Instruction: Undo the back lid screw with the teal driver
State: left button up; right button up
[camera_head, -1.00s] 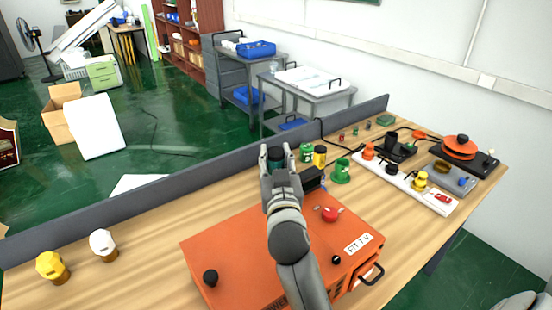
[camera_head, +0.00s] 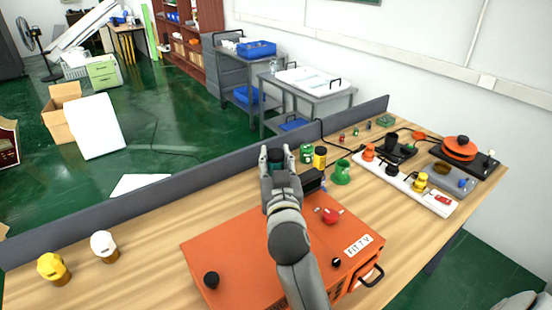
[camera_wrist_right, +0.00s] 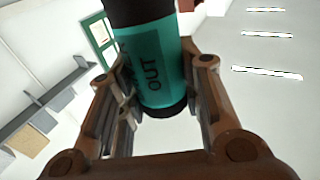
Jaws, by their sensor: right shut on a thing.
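My right gripper (camera_head: 276,156) is shut on the teal driver (camera_head: 277,158), above the far side of the orange case (camera_head: 225,247). In the right wrist view the driver (camera_wrist_right: 162,72) is a teal cylinder with black ends and the word "OUT", between the two fingers (camera_wrist_right: 160,105). The case lid carries a black knob (camera_head: 211,280) at the near left, another black knob (camera_head: 336,262) near the front right and a red knob (camera_head: 330,215). My right arm covers the middle of the case. I cannot make out the back lid screw. My left gripper is not in view.
Green (camera_head: 342,172) and yellow-black (camera_head: 320,157) pieces stand behind the case, near a black block (camera_head: 313,181). A white strip (camera_head: 405,183) with colored parts lies to the right. Yellow (camera_head: 52,267) and white (camera_head: 103,245) capped bottles stand left. A grey divider (camera_head: 180,190) edges the table.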

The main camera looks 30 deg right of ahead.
jog(key=shift+r+p, duration=2.6)
jog(key=shift+r, duration=0.9)
